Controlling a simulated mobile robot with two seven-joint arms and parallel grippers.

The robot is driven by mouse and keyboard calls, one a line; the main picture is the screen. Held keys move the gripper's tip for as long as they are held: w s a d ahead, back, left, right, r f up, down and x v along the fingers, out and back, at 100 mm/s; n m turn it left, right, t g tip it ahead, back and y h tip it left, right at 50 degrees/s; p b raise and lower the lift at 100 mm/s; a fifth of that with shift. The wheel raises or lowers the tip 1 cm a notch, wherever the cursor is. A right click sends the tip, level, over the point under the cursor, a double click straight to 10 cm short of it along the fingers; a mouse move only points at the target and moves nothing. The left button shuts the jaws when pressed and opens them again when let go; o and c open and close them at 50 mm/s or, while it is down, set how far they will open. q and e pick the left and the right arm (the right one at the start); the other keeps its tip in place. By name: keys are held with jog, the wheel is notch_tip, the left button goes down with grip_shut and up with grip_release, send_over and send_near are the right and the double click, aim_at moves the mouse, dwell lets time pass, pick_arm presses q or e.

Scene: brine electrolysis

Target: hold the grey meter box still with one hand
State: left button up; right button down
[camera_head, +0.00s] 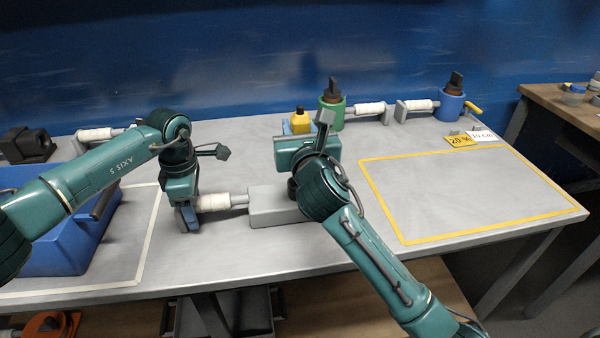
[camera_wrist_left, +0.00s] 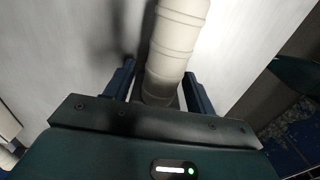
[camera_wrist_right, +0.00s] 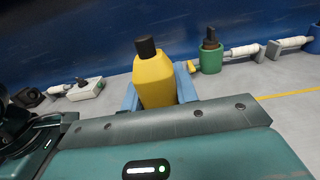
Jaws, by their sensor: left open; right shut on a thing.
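A grey box (camera_head: 272,208), which looks like the meter box, lies on the bench in the middle of the head view; my right arm hides its right part. A white ribbed grip (camera_head: 214,202) sticks out from its left side. My left gripper (camera_head: 189,214) is open, with its fingers on either side of the grip; the grip also shows between them in the left wrist view (camera_wrist_left: 177,45). Whether they touch it I cannot tell. My right gripper (camera_wrist_right: 158,88) is shut on a yellow bottle (camera_wrist_right: 154,80) with a black cap, behind the grey box.
A green holder (camera_head: 331,112) and a blue holder (camera_head: 449,106), each with a dark knob, stand at the back. A blue case (camera_head: 50,255) is at the left. The yellow-outlined area (camera_head: 470,195) at right is clear.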

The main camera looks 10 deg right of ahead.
pick_arm(q)
notch_tip(320, 180, up, 10)
jog(key=shift+r, duration=0.2)
dwell(0.5)
